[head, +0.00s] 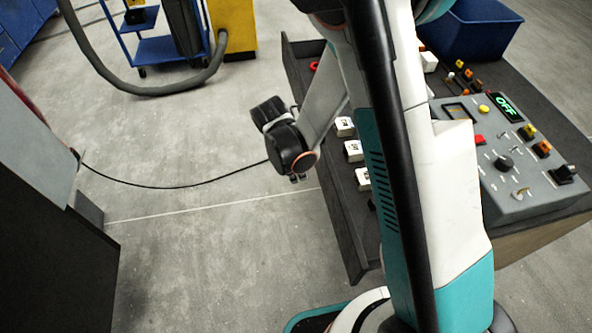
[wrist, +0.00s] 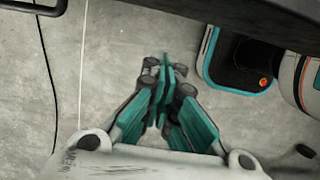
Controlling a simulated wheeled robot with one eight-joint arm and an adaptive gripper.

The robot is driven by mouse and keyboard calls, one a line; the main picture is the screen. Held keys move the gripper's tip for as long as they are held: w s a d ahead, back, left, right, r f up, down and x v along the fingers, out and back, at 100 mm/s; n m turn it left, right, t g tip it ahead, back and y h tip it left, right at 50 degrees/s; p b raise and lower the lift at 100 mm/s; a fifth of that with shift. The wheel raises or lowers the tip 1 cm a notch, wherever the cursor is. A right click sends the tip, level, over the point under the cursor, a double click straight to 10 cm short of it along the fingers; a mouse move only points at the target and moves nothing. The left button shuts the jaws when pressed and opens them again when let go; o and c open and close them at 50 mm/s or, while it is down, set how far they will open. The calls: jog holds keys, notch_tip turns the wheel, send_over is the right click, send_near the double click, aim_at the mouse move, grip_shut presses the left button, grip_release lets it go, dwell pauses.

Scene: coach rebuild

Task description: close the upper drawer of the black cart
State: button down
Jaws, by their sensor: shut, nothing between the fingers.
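The black cart (head: 548,98) stands at the right in the head view. Its upper drawer (head: 346,243) is pulled out toward the left, with several white boxes (head: 354,151) and a red ring inside. My arm hides much of the drawer and the cart's side. My gripper (head: 297,178) hangs beside the drawer's outer front, pointing down, shut and empty. In the wrist view the shut fingertips (wrist: 163,75) are over bare floor. A dark panel, probably the drawer front (wrist: 250,18), crosses the top there, apart from the fingers. I cannot tell whether the gripper touches the drawer in the head view.
A control box (head: 505,170) and a blue bin (head: 470,30) sit on the cart top. A black cable (head: 180,187) lies on the floor. A dark cabinet (head: 50,260) stands at left, a blue trolley (head: 160,48) at the back.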

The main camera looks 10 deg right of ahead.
jog(key=d+f+b, duration=0.2)
jog(key=d+f, duration=0.2)
jog(key=d, duration=0.1)
jog(key=shift+b, duration=0.35)
jog(key=shift+d+f, duration=0.1)
jog(key=shift+f, duration=0.05)
